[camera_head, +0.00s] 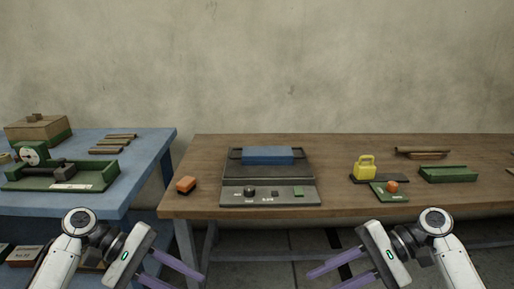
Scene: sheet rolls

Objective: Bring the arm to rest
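My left gripper (173,272) is at the lower left, in front of the wooden table's front edge. Its two purple fingers are spread apart with nothing between them. My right gripper (339,274) is at the lower right, also in front of the table. Its purple fingers are apart and empty. The lower fingers run towards the bottom of the picture. Neither gripper touches anything.
A blue table (135,165) with green equipment (85,178) stands left.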

